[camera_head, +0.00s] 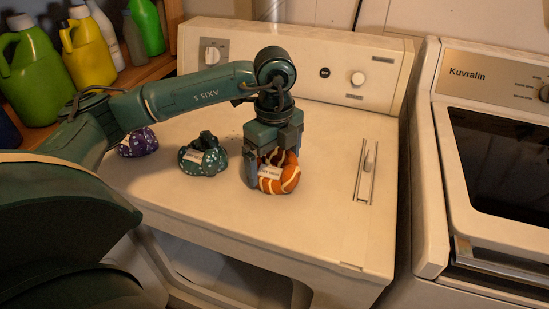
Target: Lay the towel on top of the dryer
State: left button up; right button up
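An orange bundle with pale stripes and a white label (287,183), which may be a rolled towel, rests on the flat top of a cream appliance (310,225). My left gripper (273,170) points down over it, its fingers apart, one at the left side and one toward the back right. I cannot tell whether they press on it. A dark green patterned bundle (203,160) and a purple one (139,142) sit to the left on the same top. No label shows which machine is the dryer. My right gripper is out of view.
A machine marked Kuvralin (487,75) with a dark window stands at the right, across a narrow gap. The cream appliance's back panel (300,60) rises behind my gripper. Several bottles (85,50) stand on a wooden shelf at the upper left. The top's front is clear.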

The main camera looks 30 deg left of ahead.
aim_at(275, 161)
pick_arm(q)
jog(key=shift+o, duration=0.3)
notch_tip(275, 161, up, 12)
jog(key=shift+r+p, duration=0.2)
jog(key=shift+p, duration=0.2)
dwell(0.4)
